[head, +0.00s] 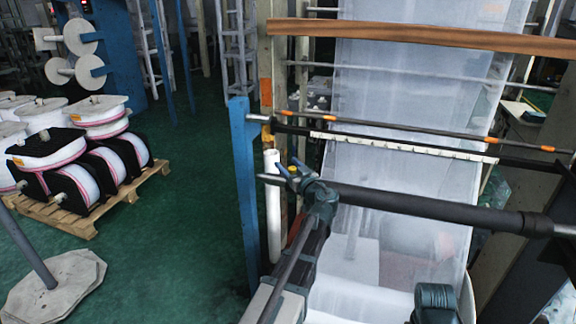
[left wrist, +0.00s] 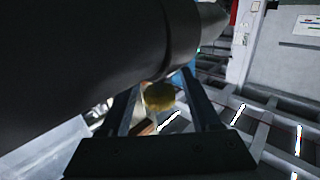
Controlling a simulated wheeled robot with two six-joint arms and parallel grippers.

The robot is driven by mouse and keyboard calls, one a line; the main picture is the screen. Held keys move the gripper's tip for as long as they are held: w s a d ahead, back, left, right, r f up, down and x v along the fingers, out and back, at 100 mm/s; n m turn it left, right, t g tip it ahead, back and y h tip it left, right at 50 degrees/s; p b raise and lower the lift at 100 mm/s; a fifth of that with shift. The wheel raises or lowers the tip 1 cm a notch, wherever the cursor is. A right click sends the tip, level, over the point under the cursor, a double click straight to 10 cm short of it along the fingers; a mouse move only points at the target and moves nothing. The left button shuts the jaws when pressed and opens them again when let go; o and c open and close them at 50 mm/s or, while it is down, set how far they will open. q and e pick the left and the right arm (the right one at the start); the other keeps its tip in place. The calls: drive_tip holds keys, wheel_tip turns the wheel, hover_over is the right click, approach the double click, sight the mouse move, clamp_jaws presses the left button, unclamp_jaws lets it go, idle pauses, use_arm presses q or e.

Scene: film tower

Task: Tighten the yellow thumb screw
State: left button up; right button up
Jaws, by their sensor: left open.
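The yellow thumb screw (left wrist: 158,97) shows as a round yellow knob in the left wrist view, just under a thick dark roller (left wrist: 95,60). My left gripper (left wrist: 160,84) is open, with one finger on each side of the knob. I cannot tell whether the fingers touch it. In the head view my left gripper (head: 290,172) is at the left end of the dark roller (head: 420,204), beside the blue post. Only a small yellow spot of the screw (head: 292,169) shows there between the fingers.
A blue post (head: 246,190) and a white vertical pipe (head: 272,205) stand close to the left of my gripper. Translucent film (head: 400,120) hangs behind the roller. A pallet (head: 90,222) with film rolls stands at the left. Green floor (head: 190,190) between is clear.

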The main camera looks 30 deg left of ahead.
use_arm(q)
drive_tip(key=shift+w+a, duration=0.1)
drive_tip(key=shift+a, duration=0.1)
clamp_jaws()
idle(0.3)
drive_tip(key=shift+m+t, duration=0.3)
drive_tip(key=shift+t, duration=0.1)
